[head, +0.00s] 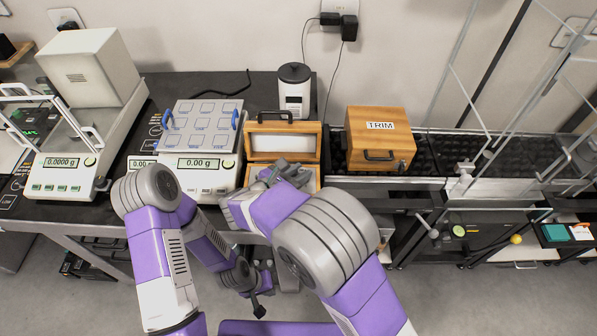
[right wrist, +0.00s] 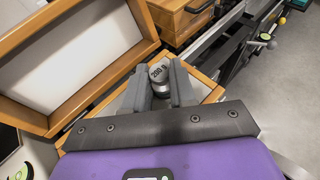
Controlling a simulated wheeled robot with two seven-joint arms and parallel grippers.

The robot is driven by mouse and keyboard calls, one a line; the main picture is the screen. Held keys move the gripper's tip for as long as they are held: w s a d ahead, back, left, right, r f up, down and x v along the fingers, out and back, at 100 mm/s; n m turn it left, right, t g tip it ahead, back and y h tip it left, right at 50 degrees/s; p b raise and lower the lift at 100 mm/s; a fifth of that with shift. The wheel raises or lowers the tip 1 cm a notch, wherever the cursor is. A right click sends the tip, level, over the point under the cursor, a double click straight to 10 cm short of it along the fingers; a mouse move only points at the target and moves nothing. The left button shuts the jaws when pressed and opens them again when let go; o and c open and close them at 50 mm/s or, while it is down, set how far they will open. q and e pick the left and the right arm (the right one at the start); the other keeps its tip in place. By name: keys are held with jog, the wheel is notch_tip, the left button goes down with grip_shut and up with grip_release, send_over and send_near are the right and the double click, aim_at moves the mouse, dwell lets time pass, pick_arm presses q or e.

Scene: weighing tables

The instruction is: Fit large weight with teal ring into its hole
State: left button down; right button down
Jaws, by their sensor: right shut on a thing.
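A silver weight (right wrist: 160,73) marked 200 g stands between the fingers of my right gripper (right wrist: 161,86), which is shut on it. No teal ring can be made out on it. In the right wrist view it is over the open wooden case (right wrist: 207,76); I cannot tell whether it is seated in a hole or just above one. In the head view my right gripper (head: 275,177) is at the case (head: 312,178), and my arm hides the weight and most of the holes. My left gripper (head: 257,303) hangs low in front of the table; its jaw opening is unclear.
The raised case lid (head: 250,142) stands behind my right gripper. A balance (head: 200,163) is left of the case, and another balance (head: 62,172) is further left. A closed wooden TRIM box (head: 381,152) is right of the case. A dark-lidded canister (head: 294,90) stands behind.

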jog(key=shift+f, duration=0.25)
jog(key=c, duration=0.8)
grip_release()
jog(key=shift+c, duration=0.2)
jog(key=p+v, duration=0.2)
jog(key=v, duration=0.5)
jog(key=shift+s+a, duration=0.2)
jog(key=shift+s, duration=0.05)
